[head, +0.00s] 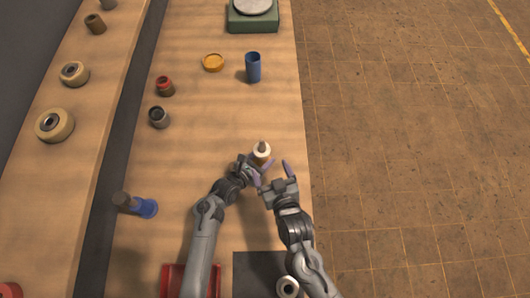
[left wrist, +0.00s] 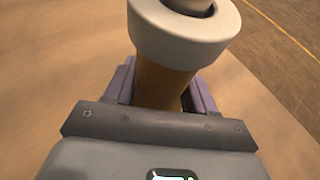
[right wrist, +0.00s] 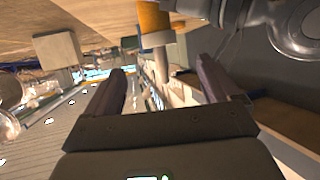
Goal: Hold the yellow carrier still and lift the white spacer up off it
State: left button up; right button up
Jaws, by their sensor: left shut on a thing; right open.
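The white spacer (head: 262,149) is a thick ring around a grey post that sticks up through it. In the left wrist view the spacer (left wrist: 185,42) sits on top of the yellow carrier (left wrist: 160,86). My left gripper (head: 257,167) is shut on the carrier just below the spacer. My right gripper (head: 275,174) is open and empty, just right of and nearer than the carrier. In the right wrist view the spacer (right wrist: 157,39) and carrier (right wrist: 152,18) appear upside down, beyond the open fingers. The carrier is mostly hidden in the head view.
A blue cup (head: 253,67), a yellow ring (head: 213,62) and a green scale (head: 252,24) stand farther back. A blue part (head: 145,208) lies at left. A red tray (head: 174,281) and a dark mat (head: 247,262) are at the front. The table's right edge is close.

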aim_at(263, 152)
pick_arm(q)
jog(key=shift+f, duration=0.1)
pick_arm(e)
jog(key=x, duration=0.8)
jog(key=shift+w+a+f, duration=0.1)
jog(key=shift+w+f, duration=0.1)
jog(key=shift+w, duration=0.15)
jog(key=c, duration=1.1)
jog(key=shift+r, duration=5.1)
jog(key=shift+c, duration=0.2)
pick_arm(q)
jog(key=o, duration=1.1)
jog(key=shift+s+a, duration=0.1)
